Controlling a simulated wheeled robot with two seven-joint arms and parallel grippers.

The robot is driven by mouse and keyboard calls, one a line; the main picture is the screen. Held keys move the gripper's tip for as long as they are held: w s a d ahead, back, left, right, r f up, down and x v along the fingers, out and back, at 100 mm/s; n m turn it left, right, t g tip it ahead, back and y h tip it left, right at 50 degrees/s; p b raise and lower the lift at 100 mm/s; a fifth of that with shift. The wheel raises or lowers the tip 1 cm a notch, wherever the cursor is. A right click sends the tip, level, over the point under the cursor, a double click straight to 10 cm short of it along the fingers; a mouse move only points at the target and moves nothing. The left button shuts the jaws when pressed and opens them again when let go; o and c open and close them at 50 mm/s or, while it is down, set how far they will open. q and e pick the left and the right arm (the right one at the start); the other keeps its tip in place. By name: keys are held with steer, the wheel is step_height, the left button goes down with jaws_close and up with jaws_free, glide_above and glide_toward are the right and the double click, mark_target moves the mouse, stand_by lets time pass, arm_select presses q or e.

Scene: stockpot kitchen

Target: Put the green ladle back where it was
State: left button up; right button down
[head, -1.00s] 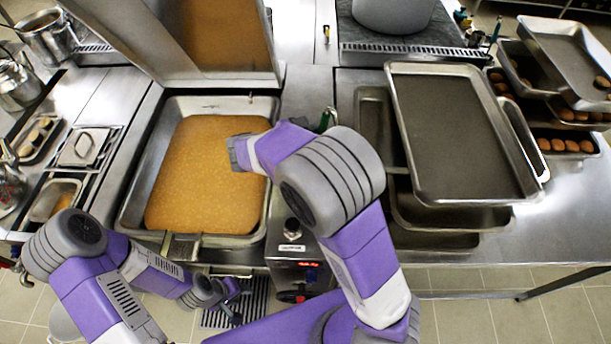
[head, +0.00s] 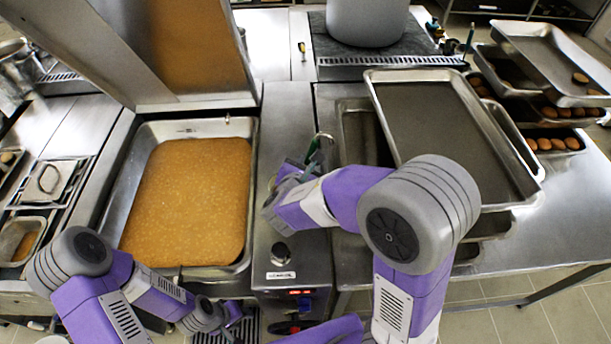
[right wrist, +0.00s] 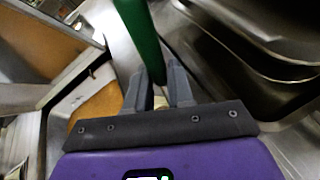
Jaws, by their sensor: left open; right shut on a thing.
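The green ladle shows as a thick green handle (right wrist: 141,35) in the right wrist view, running from the top edge down to my fingertips. My right gripper (right wrist: 160,88) is shut on it. In the head view, my right gripper (head: 287,182) is over the steel strip between the orange-filled pan and the trays. A slim green piece (head: 314,148) stands right beside it. The ladle's bowl is not discernible. My left gripper (head: 236,322) is low in front of the pan, open and empty, partly hidden by its arm.
The tilting pan (head: 250,225) holds orange-brown contents under its raised lid (head: 190,55). Stacked steel trays (head: 440,120) lie close to the right of my right gripper. A grey pot (head: 365,20) stands at the back. Small inset containers (head: 45,180) are at left.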

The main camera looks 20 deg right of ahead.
steer(key=shift+f+b, duration=0.45)
steer(key=shift+f, duration=1.3)
steer(key=c, duration=1)
jaws_free()
steer(key=shift+f, duration=0.1)
steer(key=p+v, duration=0.1)
steer(key=v, duration=1.1)
steer(key=shift+p, duration=0.4)
